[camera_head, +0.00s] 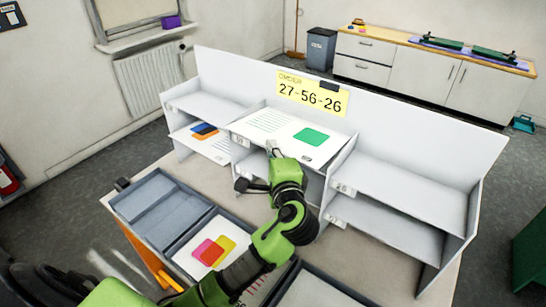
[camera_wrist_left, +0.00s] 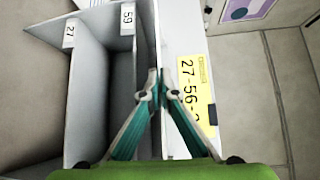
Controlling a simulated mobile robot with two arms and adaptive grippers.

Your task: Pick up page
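A white page (camera_head: 265,122) with lines of print and a green rounded shape lies flat at the top middle compartment of the grey shelf unit (camera_head: 405,190). My left gripper (camera_head: 272,149) is at the page's front edge. In the left wrist view, its fingertips (camera_wrist_left: 158,80) are nearly together at a thin edge that looks like the page seen edge-on, so the gripper appears shut on it. The printed face of the page does not show in that view. My right gripper is not in view.
A second page (camera_head: 218,151) with blue and orange shapes lies in the lower left compartment. A yellow number sign (camera_head: 311,94) is on the back panel. The right compartments look empty.

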